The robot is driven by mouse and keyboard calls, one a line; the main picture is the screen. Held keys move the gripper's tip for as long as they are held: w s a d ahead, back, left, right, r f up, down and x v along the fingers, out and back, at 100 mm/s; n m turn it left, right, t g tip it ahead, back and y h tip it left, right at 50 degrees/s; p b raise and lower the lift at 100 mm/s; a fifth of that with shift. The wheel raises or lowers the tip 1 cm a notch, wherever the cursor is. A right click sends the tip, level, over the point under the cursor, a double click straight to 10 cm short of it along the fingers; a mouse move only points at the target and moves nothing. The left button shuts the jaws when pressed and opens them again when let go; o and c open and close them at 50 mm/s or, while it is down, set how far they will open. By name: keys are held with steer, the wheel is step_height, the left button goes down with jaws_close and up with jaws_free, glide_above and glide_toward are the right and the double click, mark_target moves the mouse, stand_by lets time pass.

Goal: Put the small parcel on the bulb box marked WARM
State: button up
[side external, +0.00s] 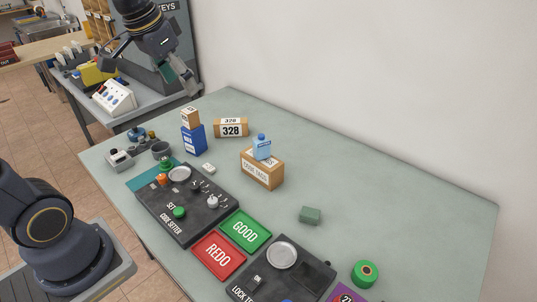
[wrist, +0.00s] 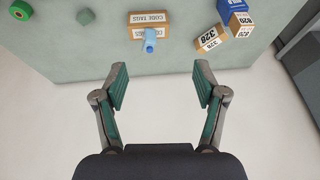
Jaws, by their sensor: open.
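A small brown parcel (side external: 190,117) with a white label sits on top of an upright blue box (side external: 194,140) at the back left of the table. The blue box's print is too small to read, so I cannot confirm the word WARM. In the wrist view the parcel (wrist: 241,24) and the blue box (wrist: 231,7) are at the upper right, the box partly cut off by the frame. My gripper (wrist: 160,82) is open and empty. In the side view my gripper (side external: 184,78) is raised above and behind the table's back left end, apart from both.
A carton marked 328 (side external: 231,128) stands close right of the blue box. A CODE TAGS box (side external: 262,170) carries a light blue bottle (side external: 262,148). Dark control panels (side external: 187,203) and a grey cup (side external: 161,151) are nearer the front. The table's right back is clear.

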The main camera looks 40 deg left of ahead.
steer(key=s+d+f, duration=0.2)
steer(key=s+d, duration=0.1)
steer(key=s, duration=0.2)
steer(key=s+d+f+t, duration=0.1)
steer(key=s+d+f, duration=0.1)
steer(key=s, duration=0.4)
steer(key=shift+s+d+h, duration=0.2)
steer(key=shift+d+h, duration=0.2)
steer(key=shift+d, duration=0.1)
steer(key=shift+f, duration=0.1)
